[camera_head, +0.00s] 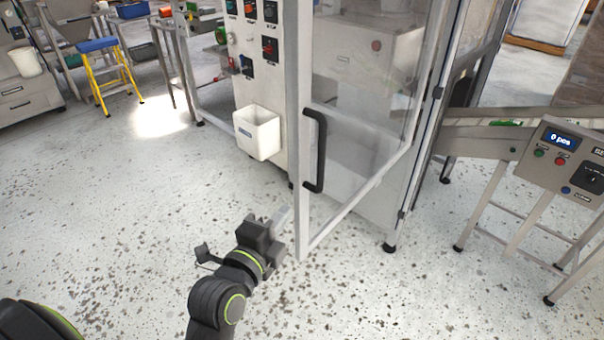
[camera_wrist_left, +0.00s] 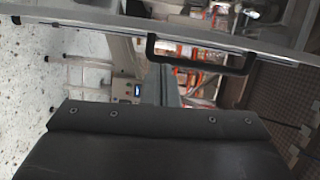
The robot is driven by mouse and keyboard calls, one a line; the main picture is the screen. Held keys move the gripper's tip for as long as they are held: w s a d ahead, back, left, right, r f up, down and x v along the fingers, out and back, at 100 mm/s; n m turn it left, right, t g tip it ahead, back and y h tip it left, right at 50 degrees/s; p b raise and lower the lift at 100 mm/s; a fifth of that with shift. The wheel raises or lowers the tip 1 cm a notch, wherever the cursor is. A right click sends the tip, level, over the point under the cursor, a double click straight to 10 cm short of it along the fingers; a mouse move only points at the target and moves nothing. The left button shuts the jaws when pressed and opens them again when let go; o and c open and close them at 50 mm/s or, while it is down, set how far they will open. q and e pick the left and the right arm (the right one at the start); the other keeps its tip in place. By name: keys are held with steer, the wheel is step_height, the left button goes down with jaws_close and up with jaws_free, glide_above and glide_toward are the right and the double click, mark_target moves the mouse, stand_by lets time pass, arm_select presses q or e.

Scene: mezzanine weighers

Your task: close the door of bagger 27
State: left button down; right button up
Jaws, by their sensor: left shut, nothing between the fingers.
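The bagger's clear door (camera_head: 360,130) stands swung open towards me, with a pale metal frame and hinges at its right edge. Its black bar handle (camera_head: 315,150) is upright near the free edge. My left gripper (camera_head: 280,217) is shut and empty, low and just left of the door's free edge, below the handle. I cannot tell whether it touches the frame. In the left wrist view the door frame (camera_wrist_left: 110,21) crosses the top, with the handle (camera_wrist_left: 200,56) beyond the dark gripper body. No number 27 is readable. My right gripper is not in view.
A control panel (camera_head: 245,30) and a white bin (camera_head: 257,132) are on the machine's left side. At the right are a conveyor (camera_head: 480,140) and a stand with a display box (camera_head: 562,160). A yellow step stool (camera_head: 106,75) stands far left. The speckled floor at left is clear.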

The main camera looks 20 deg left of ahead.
mark_target(302, 178)
arm_select(q)
steer(key=shift+m+t, duration=0.3)
steer(key=shift+m, duration=0.1)
steer(key=w+r+p, duration=0.1)
steer(key=w, duration=0.1)
steer(key=w+r+p, duration=0.1)
steer(key=w, duration=0.2)
steer(key=w+r+p, duration=0.1)
steer(key=w, duration=0.2)
steer(key=shift+d, duration=0.15)
steer(key=shift+w+f+p, duration=0.1)
steer(key=shift+w+p, duration=0.3)
steer(key=shift+w, duration=0.15)
